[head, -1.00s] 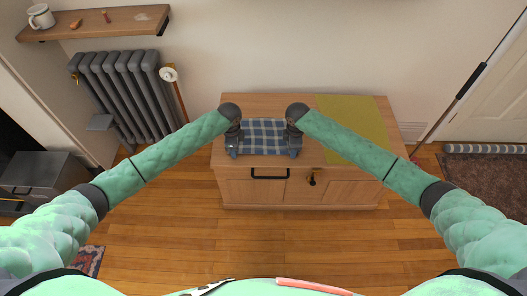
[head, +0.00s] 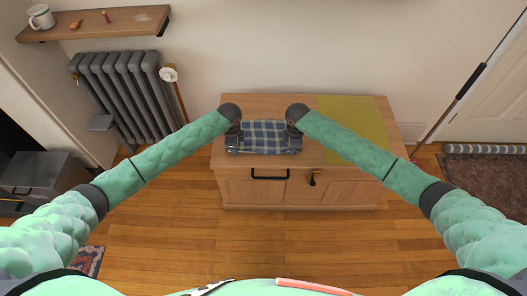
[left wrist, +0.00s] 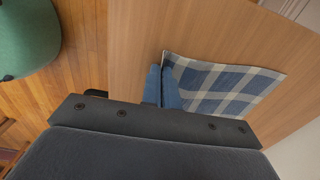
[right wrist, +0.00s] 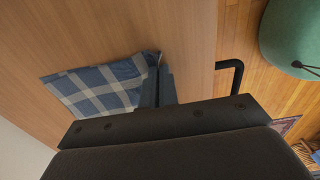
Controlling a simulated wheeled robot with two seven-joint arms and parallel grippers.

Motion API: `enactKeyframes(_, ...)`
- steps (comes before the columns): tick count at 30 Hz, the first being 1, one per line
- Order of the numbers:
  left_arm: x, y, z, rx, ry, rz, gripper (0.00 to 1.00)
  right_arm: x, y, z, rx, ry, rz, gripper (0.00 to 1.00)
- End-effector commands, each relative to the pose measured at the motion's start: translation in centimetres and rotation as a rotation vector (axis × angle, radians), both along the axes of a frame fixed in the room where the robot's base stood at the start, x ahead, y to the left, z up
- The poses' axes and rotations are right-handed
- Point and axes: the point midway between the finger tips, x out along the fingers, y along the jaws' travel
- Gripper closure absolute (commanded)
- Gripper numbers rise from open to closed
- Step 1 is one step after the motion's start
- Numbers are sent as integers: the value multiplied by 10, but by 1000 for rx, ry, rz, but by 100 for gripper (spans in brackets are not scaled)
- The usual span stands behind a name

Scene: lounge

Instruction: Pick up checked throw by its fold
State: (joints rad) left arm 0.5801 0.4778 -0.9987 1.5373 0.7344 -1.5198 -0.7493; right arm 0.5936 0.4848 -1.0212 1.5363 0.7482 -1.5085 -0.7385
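The blue, grey and white checked throw (head: 264,135) lies folded flat on the wooden cabinet top (head: 300,103). Its near edge faces me. My left gripper (head: 232,149) is at the throw's near left corner, and my right gripper (head: 295,149) is at its near right corner. In the left wrist view the blue-grey fingers are close together at the edge of the throw (left wrist: 225,88). In the right wrist view the fingers are likewise close together at the edge of the throw (right wrist: 105,88). The cloth between the fingertips is mostly hidden.
A yellow-green mat (head: 355,125) lies on the cabinet top to the right. The cabinet front has a black handle (head: 269,174) below the throw. A grey radiator (head: 120,90) and a wall shelf (head: 95,22) are at left. The floor in front is clear.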

Motion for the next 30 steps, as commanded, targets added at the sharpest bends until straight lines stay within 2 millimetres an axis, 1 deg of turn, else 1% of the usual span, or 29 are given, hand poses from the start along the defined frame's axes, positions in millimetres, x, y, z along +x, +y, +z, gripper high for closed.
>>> enactKeyframes(8, 0, 0, 12, 0, 0, 0, 100, 0, 0, 12, -1, 0, 0, 100)
enactKeyframes(21, 0, 0, 42, 0, 0, 0, 100, 0, 0, 42, 0, 0, 0, 100)
enactKeyframes(30, 0, 0, 45, 0, 0, 0, 100, 0, 0, 44, 0, 0, 0, 100)
